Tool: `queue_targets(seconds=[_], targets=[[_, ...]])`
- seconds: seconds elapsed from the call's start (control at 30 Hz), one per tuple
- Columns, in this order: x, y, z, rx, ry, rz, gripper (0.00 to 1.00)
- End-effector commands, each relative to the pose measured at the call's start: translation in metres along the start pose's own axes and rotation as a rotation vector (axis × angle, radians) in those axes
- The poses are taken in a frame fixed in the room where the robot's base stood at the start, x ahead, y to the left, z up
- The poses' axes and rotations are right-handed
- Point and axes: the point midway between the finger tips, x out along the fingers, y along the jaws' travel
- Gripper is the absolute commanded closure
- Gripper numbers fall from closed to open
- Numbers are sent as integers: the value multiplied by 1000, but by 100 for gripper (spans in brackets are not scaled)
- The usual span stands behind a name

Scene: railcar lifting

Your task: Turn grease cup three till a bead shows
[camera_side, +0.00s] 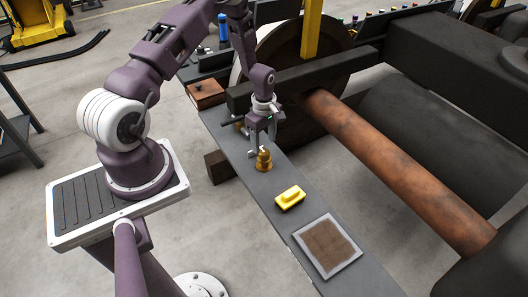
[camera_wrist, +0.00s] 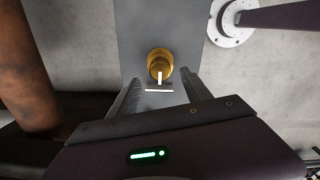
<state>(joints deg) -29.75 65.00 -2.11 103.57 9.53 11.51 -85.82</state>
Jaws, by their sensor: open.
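A brass grease cup (camera_side: 264,160) stands upright on the grey plank beside the wheel in the side view. My gripper (camera_side: 262,150) points down just above and around the cup's top. In the wrist view the brass cup (camera_wrist: 160,62) lies just ahead of the gap between my open fingers (camera_wrist: 158,88). I cannot tell whether the fingers touch the cup. No number on the cup is legible, and no bead can be made out.
A yellow block (camera_side: 290,197) and a framed brown pad (camera_side: 327,245) lie on the plank (camera_side: 285,225) nearer the camera. A brown box (camera_side: 206,93) sits at its far end. The wheel (camera_side: 300,55) and rusty axle (camera_side: 400,170) stand close on the right. Open floor lies to the left.

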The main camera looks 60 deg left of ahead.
Motion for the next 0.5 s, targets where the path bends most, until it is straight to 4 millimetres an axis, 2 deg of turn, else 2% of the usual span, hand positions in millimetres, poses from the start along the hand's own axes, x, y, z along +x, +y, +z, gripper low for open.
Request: queue_targets(seconds=[0.1,0.23,0.33,0.5], targets=[[25,-1,1,2,-1,-3,43],[45,-1,1,3,-1,-3,43],[53,-1,1,5,0,-1,43],[55,0,1,5,0,-1,43]])
